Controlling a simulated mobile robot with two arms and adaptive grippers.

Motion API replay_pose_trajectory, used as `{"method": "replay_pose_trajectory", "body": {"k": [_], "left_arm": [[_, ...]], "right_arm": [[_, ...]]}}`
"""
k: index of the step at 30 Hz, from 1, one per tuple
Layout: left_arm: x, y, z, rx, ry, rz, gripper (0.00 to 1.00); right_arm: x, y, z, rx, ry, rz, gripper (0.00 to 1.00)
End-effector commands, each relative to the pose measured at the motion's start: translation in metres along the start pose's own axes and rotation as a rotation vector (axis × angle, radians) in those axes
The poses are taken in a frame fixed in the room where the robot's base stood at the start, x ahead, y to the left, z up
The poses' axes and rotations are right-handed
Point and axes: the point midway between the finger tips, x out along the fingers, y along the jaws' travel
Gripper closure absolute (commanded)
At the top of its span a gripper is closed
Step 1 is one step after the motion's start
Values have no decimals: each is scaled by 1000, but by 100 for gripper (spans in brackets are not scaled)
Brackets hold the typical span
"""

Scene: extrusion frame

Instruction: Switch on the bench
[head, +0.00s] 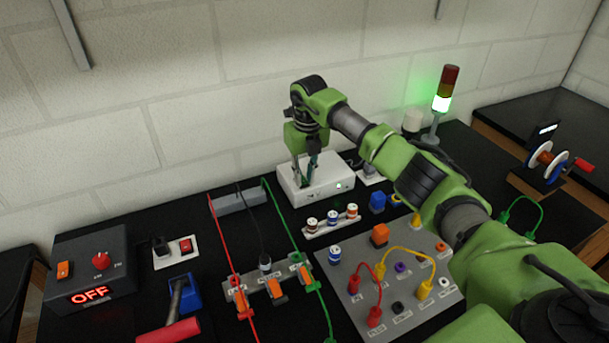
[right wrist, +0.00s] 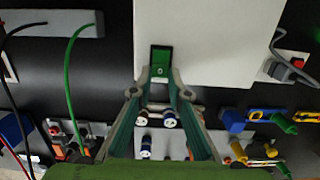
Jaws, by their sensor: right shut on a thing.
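My right gripper (head: 306,170) reaches down onto the top of a white box (head: 332,182) at the back of the bench. In the right wrist view, its fingers (right wrist: 164,92) close in at a small black-framed green switch (right wrist: 161,62) on the white box. The fingertips are shut on it, though the contact is partly hidden. My left gripper is out of view.
A signal tower (head: 443,95) glows green at the back right. Spools (head: 332,218), a grey panel with plugged leads (head: 400,315) and orange-levered terminals (head: 275,288) crowd the front. A wall is behind.

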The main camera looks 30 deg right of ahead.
Motion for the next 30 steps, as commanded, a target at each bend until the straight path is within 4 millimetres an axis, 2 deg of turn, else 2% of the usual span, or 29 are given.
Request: {"method": "replay_pose_trajectory", "body": {"k": [1,2,3,12,16,30], "left_arm": [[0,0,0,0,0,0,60],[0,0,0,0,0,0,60],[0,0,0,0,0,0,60],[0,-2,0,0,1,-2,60],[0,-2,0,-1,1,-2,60],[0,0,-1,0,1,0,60]], "right_arm": [[-1,0,0,0,-1,0,76],[-1,0,0,0,-1,0,68],[-1,0,0,0,-2,0,67],[-1,0,0,0,-2,0,67],[-10,0,1,0,-5,0,67],[-101,-1,1,1,-5,0,67]]}}
